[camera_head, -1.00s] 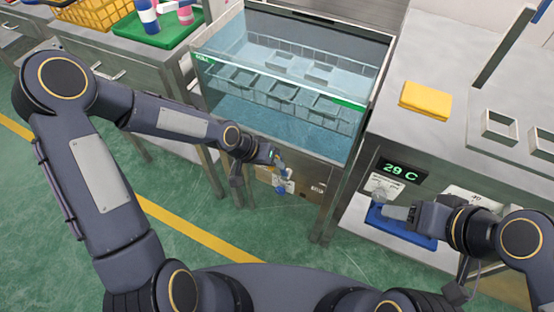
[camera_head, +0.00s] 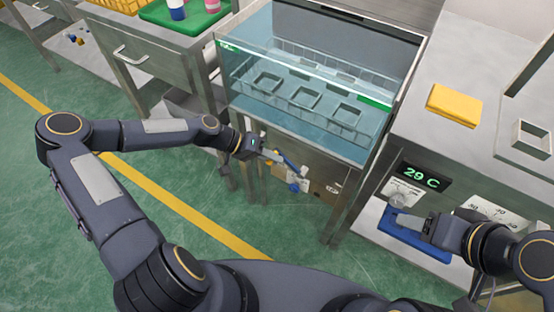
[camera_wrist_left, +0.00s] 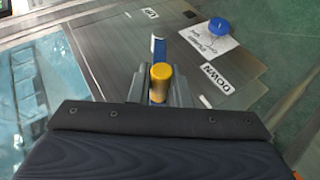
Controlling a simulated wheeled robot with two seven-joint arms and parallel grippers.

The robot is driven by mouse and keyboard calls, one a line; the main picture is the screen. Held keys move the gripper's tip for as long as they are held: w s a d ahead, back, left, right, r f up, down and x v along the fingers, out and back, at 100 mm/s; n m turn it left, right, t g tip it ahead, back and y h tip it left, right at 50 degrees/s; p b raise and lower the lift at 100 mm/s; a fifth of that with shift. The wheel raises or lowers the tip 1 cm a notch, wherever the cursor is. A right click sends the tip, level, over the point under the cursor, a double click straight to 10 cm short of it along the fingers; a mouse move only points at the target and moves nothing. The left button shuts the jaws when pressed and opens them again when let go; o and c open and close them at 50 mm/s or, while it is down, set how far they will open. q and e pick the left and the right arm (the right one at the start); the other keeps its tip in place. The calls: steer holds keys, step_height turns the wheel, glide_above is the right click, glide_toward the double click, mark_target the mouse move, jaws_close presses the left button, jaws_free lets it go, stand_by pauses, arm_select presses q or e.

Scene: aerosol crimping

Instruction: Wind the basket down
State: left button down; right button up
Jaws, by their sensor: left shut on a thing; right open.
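The wire basket (camera_head: 305,97) with several square compartments sits level inside the glass-walled water tank (camera_head: 300,143). My left gripper (camera_head: 277,155) is at the tank's front, shut on the yellow handle of the crank. In the left wrist view that yellow handle (camera_wrist_left: 161,77) stands between the fingers, with the blue crank arm (camera_wrist_left: 158,48) beyond it. The front panel carries an UP label (camera_wrist_left: 149,14) and a DOWN label (camera_wrist_left: 214,77). My right gripper (camera_head: 402,218) is open over the front shelf at the right, below the 29 C display (camera_head: 422,176).
A blue pad (camera_head: 425,250) lies on the shelf under my right gripper. A yellow cloth (camera_head: 454,105) lies on the right counter. A green tray (camera_head: 190,22) with cans stands at the back left.

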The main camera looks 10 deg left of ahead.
arm_select(q)
step_height(320, 180, down, 6)
steer(key=a+n+h+b, duration=0.1)
steer(key=n+h+b, duration=0.1)
steer(key=h+b, duration=0.4)
steer(key=shift+w+a+f+g+h+b, duration=0.15)
steer(key=shift+a+f+g+h+b, duration=0.2)
steer(key=shift+b, duration=1.05)
steer(key=c, duration=1.4)
jaws_free()
steer(key=shift+r, duration=0.1)
steer(key=shift+c, duration=0.2)
steer(key=shift+o, duration=0.5)
steer(key=shift+w, duration=0.1)
steer(key=a, duration=0.7)
steer(key=shift+s+a+p, duration=0.2)
steer(key=shift+a+p, duration=0.2)
steer(key=shift+p, duration=0.05)
